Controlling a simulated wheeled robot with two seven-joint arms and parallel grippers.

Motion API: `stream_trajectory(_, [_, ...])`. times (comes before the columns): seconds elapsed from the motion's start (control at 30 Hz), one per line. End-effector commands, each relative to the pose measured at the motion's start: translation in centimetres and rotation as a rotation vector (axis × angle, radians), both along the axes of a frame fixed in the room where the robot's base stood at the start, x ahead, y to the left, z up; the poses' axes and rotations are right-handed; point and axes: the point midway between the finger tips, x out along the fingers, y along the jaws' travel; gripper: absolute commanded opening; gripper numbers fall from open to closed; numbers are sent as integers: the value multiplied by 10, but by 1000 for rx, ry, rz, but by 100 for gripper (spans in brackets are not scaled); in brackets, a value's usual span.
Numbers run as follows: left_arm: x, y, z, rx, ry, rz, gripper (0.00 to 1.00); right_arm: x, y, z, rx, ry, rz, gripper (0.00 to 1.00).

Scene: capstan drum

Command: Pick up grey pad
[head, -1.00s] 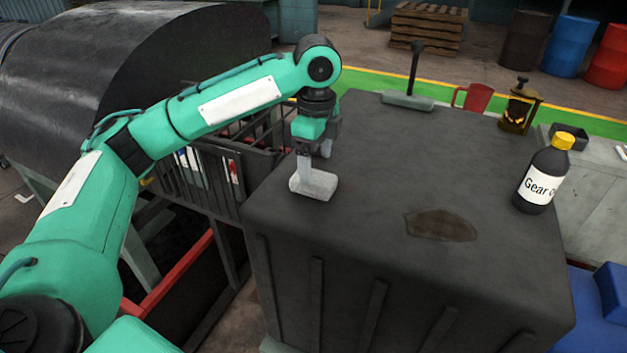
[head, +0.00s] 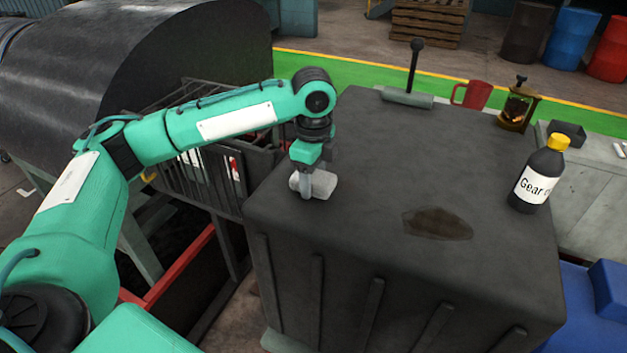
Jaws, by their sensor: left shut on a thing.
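The grey pad (head: 323,184) is a small light-grey block at the near left part of the dark box top, close to its left edge. My left gripper (head: 305,188) points down at the pad, and its fingers are shut on it. The gripper covers the pad's left and upper part. I cannot tell whether the pad still touches the box top. My right gripper is not in view.
The dark box (head: 350,230) has a brown stain (head: 438,223). A gear oil bottle (head: 537,180), a lantern (head: 517,106), a red mug (head: 472,95) and a lever (head: 412,80) stand along its right and back. A wire basket (head: 215,165) adjoins its left side. The middle top is clear.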

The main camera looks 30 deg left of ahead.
Motion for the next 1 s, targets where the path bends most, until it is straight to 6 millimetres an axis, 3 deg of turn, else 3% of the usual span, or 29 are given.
stream_trajectory(0.37, [1, 0, 15, -1, -2, 0, 34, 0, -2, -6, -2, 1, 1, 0])
stream_trajectory(0.47, [1, 0, 31, -2, -4, -1, 34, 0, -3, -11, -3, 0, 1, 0])
stream_trajectory(0.67, [1, -1, 81, -4, -6, 0, 34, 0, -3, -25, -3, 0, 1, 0])
stream_trajectory(1.0, [1, 0, 146, 0, -4, 2, 34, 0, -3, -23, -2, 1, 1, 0])
